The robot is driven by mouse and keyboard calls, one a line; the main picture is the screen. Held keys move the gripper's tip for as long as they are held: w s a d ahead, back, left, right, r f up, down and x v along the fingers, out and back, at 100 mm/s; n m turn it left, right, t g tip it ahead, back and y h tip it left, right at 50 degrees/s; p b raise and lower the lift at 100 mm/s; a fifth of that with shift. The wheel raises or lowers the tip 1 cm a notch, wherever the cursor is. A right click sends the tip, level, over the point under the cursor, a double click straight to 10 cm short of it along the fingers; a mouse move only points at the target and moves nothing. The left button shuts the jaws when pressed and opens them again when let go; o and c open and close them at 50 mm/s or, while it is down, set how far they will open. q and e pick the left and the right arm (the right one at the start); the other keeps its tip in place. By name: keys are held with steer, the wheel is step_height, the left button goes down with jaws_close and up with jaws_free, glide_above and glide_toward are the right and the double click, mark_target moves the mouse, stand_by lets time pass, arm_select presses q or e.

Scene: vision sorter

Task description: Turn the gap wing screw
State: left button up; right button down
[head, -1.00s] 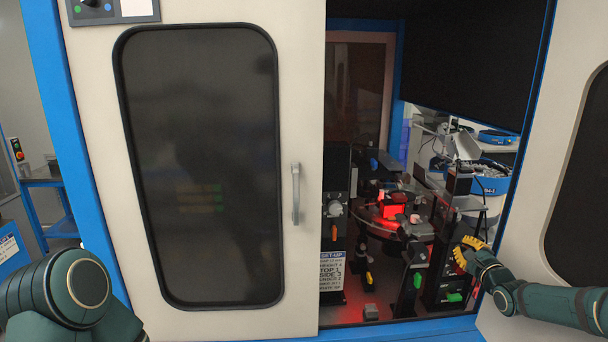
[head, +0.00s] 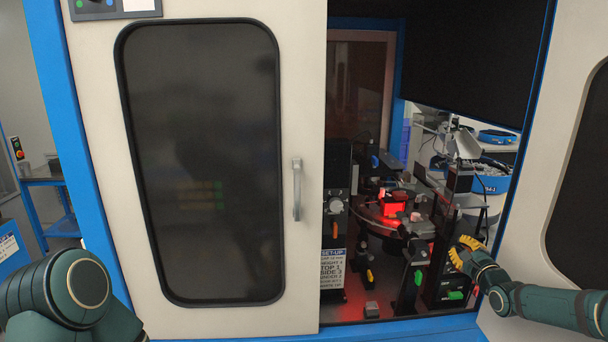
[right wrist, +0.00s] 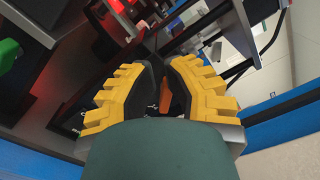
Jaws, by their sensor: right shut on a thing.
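My right gripper (head: 464,250) reaches in through the open doorway at the right and is at the black post there. In the right wrist view its yellow-backed fingers (right wrist: 163,80) are closed in around a small orange part (right wrist: 166,98), which looks like the wing of the gap wing screw. The fingers hide most of this part, and its turn angle cannot be read. In the head view the gripper hides it. My left arm shows at the lower left, with its gripper out of view.
A round table (head: 380,214) under red light stands left of the gripper.

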steer(key=shift+s+d+f, duration=0.15)
steer(key=shift+f, duration=0.7)
steer(key=s, duration=0.5)
steer(key=shift+s+r, duration=0.35)
